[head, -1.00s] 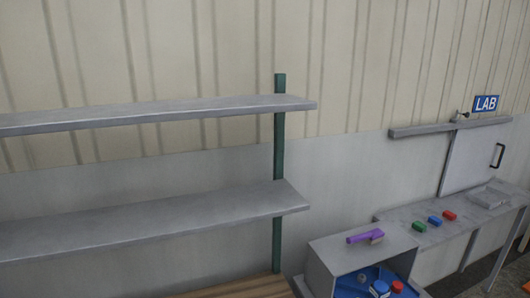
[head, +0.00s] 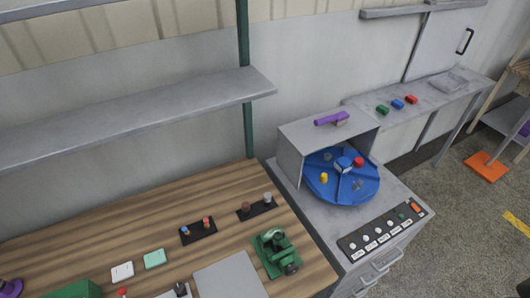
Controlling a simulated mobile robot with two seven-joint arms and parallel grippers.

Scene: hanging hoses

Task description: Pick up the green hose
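I see no hose, green or otherwise, in the head view. Neither of my grippers is in view. The green things I can see are a green clamp-like device (head: 276,253) on the wooden workbench (head: 221,195), a small green block (head: 382,110) on the grey side shelf, and part of a green box (head: 72,290) at the bottom left edge.
Grey wall shelves (head: 125,117) hang above the workbench. A grey cabinet (head: 398,190) with a blue turntable (head: 341,190) and a button panel stands to its right. A purple tool (head: 331,118) lies on the turntable's housing. Open floor (head: 455,220) shows at the right.

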